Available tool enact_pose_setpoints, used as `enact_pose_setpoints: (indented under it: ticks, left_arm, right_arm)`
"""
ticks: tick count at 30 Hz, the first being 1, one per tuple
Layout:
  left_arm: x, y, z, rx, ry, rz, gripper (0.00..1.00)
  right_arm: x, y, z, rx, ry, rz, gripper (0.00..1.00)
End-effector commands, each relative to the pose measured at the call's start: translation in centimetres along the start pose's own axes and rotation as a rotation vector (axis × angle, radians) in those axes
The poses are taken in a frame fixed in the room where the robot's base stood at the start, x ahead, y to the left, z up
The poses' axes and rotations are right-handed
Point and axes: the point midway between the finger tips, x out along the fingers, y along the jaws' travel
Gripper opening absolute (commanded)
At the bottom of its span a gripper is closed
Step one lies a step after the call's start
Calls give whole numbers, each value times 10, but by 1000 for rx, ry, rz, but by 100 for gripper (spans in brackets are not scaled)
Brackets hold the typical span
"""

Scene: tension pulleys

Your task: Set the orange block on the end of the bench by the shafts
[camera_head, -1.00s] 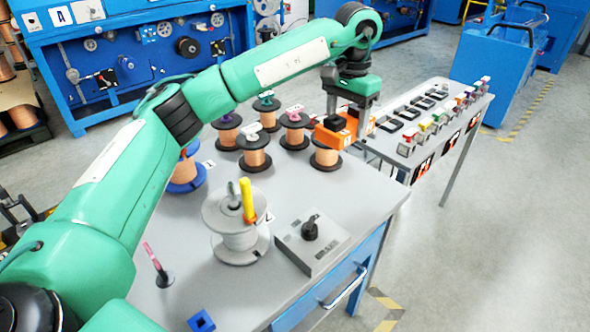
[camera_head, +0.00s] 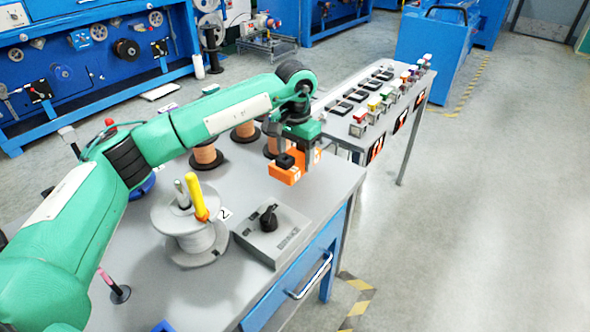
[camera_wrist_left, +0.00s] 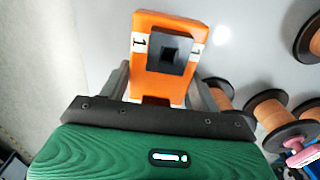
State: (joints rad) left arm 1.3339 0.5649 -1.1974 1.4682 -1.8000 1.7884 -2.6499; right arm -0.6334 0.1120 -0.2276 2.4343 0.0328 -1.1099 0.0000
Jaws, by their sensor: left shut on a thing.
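The orange block (camera_head: 285,173) has a dark square socket on top and white labels marked 1. It also shows in the left wrist view (camera_wrist_left: 145,80). My left gripper (camera_head: 297,150) is shut on the orange block, with one finger on each side of it. The block is over the right part of the grey bench (camera_head: 330,185); whether it touches the top I cannot tell. Copper spools (camera_head: 206,157) stand behind and left of it. No bare shafts can be made out for sure. My right gripper is not in view.
A grey box with a black knob (camera_head: 270,230) sits near the bench's front edge. A pale spool (camera_head: 190,228) with a yellow-handled tool (camera_head: 198,200) stands left of it. A narrow side table (camera_head: 350,140) holds black frames and several coloured items.

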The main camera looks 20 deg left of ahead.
Motion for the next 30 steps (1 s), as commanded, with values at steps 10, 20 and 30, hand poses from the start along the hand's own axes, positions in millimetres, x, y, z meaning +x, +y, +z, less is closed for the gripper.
enact_pose_setpoints:
  ticks: [10, 20, 30]
  left_arm:
    - [40, 0, 0, -1, -1, 0, 27]
    - [44, 0, 0, 0, 1, -1, 27]
    - [46, 0, 0, 0, 0, -1, 85]
  right_arm:
    - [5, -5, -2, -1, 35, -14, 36]
    - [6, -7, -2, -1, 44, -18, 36]
    - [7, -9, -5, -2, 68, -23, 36]
